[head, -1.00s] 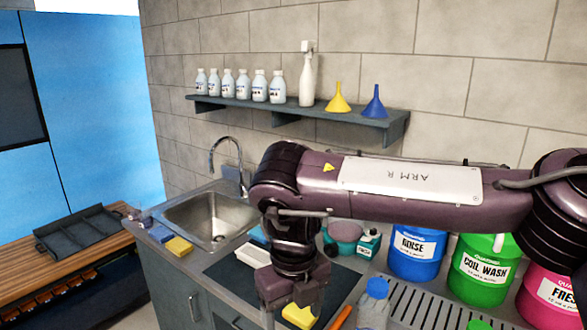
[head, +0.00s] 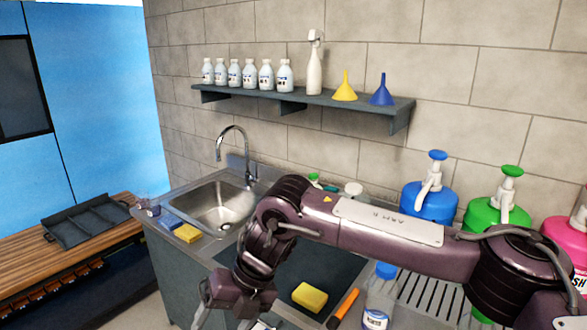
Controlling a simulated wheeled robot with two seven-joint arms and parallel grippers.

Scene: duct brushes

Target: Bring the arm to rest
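My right arm (head: 390,225), dark purple with a pale label plate, comes in from the right edge and reaches across the counter. It bends down at the left to my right gripper (head: 232,318). The gripper hangs over the front of the counter, left of the yellow sponge (head: 310,297) on the dark mat (head: 335,266). Its fingers look apart with nothing seen between them. The bottom picture edge cuts off the fingertips. My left gripper is not in view.
A clear blue-capped bottle (head: 379,300) and an orange-handled tool (head: 347,303) are close below the arm. Blue (head: 430,203) and green (head: 492,218) pump jugs stand behind it. The sink (head: 222,207) is at left. The wall shelf (head: 300,97) holds bottles and funnels.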

